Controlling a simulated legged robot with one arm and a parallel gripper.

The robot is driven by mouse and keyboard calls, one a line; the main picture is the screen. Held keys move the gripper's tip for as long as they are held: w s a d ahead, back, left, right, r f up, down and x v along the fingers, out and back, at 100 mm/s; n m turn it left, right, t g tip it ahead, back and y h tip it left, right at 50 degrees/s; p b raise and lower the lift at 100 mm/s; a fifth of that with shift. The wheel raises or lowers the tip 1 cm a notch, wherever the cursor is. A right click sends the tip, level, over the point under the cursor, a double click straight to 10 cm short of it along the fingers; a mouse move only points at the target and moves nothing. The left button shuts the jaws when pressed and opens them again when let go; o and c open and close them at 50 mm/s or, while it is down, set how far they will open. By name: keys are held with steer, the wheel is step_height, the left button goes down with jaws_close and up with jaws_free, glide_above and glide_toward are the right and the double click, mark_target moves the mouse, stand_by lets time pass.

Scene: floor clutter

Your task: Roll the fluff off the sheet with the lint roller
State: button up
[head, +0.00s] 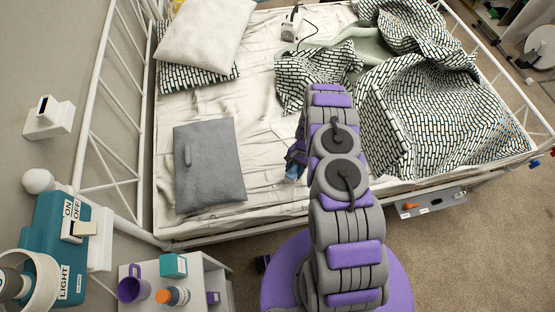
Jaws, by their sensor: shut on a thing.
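The sheet (266,130) is white and wrinkled, and covers the bed under and left of my arm. My gripper (295,158) is over the sheet near the bed's front edge, partly hidden behind my arm. It is shut on a small light-blue thing (292,172), probably the lint roller, of which only a part shows. I cannot tell whether it touches the sheet. No fluff can be made out on the sheet at this size.
A grey folded cloth or pad (210,175) lies left on the sheet. Pillows (205,35) and a patterned blanket (440,115) lie farther back and right. The white bed frame (95,130) borders the bed. A nightstand (205,300) with a purple mug (134,287) stands front left.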

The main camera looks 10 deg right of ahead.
mark_target(296, 166)
step_height(296, 166, up, 3)
steer(key=shift+r, duration=0.1)
steer(key=shift+s+r+p, duration=0.2)
steer(key=shift+r+p, duration=0.1)
steer(key=shift+w+a+r+p, duration=0.15)
steer(key=shift+r+p, duration=0.15)
steer(key=shift+r, duration=0.45)
steer(key=shift+a+r+p, duration=0.1)
steer(key=shift+r+p, duration=0.2)
steer(key=shift+r, duration=0.4)
steer(key=shift+d+r+p, duration=0.15)
steer(key=shift+r+p, duration=0.15)
steer(key=shift+r, duration=0.5)
